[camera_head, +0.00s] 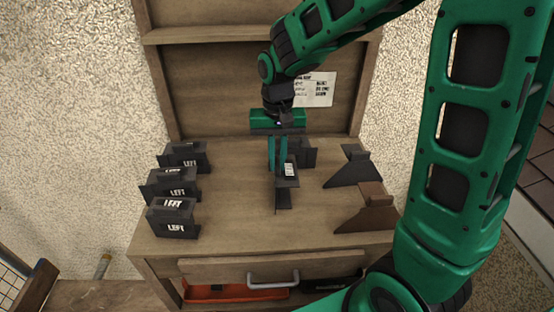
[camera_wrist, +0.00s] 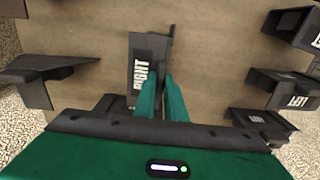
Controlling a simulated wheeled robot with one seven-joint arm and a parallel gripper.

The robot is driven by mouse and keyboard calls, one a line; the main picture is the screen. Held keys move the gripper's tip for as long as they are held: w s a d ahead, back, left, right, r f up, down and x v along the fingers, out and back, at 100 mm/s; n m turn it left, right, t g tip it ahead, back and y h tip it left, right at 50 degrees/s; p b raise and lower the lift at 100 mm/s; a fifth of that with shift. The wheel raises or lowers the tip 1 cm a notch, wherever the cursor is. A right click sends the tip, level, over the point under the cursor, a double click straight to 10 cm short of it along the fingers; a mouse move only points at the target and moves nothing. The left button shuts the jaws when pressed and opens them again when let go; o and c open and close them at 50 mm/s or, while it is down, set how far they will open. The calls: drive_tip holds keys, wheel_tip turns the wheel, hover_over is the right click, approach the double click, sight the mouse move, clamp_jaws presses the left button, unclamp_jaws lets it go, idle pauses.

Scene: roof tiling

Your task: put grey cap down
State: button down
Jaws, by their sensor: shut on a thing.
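My gripper (camera_head: 278,168) points down over the middle of the bench, its two teal fingers shut on a dark grey cap (camera_head: 288,178). The cap has a flat face with a white label and a thin part reaching downward. In the wrist view the cap (camera_wrist: 148,62) reads "RIGHT" and stretches out ahead of the fingertips (camera_wrist: 163,85). The fingers hide part of it. I cannot tell whether its lower edge touches the bench top.
Several dark "LEFT" caps (camera_head: 172,224) stand in a row on the bench's left side. Another dark piece (camera_head: 308,154) stands behind my gripper. A grey piece (camera_head: 350,170) and a brown piece (camera_head: 372,212) stand on the right. Bench top (camera_head: 235,200) left of the cap is clear.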

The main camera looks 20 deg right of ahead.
drive_tip(key=shift+f, duration=0.1)
drive_tip(key=c, duration=1.8)
unclamp_jaws()
wheel_tip(320, 180, up, 12)
drive_tip(key=shift+r, duration=0.15)
drive_tip(key=s+d+f+m, duration=0.1)
drive_tip(key=s+d+f, duration=0.1)
drive_tip(key=s+d, duration=0.4)
drive_tip(key=s+d+f+m, duration=0.1)
drive_tip(key=s+d+f, duration=0.2)
drive_tip(key=s+d, duration=0.3)
drive_tip(key=s+d+f, duration=0.2)
drive_tip(key=s+d, duration=0.4)
drive_tip(key=s, duration=0.6)
drive_tip(key=shift+s+d+f+m, duration=0.2)
drive_tip(key=shift+s+m, duration=0.1)
drive_tip(key=shift+m, duration=0.1)
